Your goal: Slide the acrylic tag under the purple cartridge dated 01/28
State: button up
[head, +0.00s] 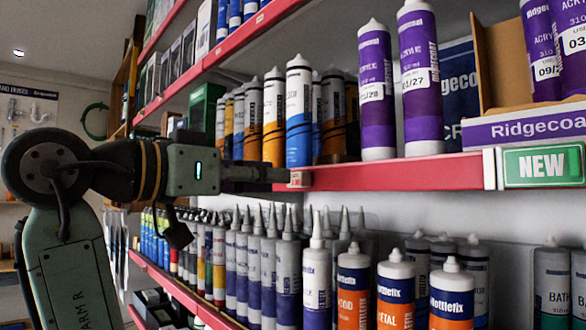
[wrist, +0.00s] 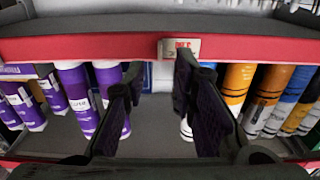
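The acrylic tag (head: 299,179) is a small clear holder with red print on the red shelf edge, below the blue and orange cartridges. It also shows in the wrist view (wrist: 188,48). The purple cartridge dated 01/28 (head: 375,110) stands upright on that shelf, to the right of the tag; the first digit of its date is hard to read. My gripper (head: 282,175) is at the shelf edge, close to the tag. In the wrist view its fingers (wrist: 158,72) are apart with an empty gap; the right fingertip overlaps the tag's lower part. Contact cannot be told.
A purple cartridge dated 01/27 (head: 420,95) stands right of the 01/28 one. The red shelf edge (head: 400,174) is bare between the tag and the green NEW sign (head: 543,165). Several nozzled cartridges (head: 317,270) crowd the lower shelf.

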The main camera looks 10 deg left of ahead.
aim_at(301, 177)
jog(key=p+x, duration=0.1)
jog(key=x, duration=0.4)
jog(key=shift+w+d, duration=0.15)
jog(key=shift+w, duration=0.05)
jog(key=shift+c, duration=0.5)
grip_shut()
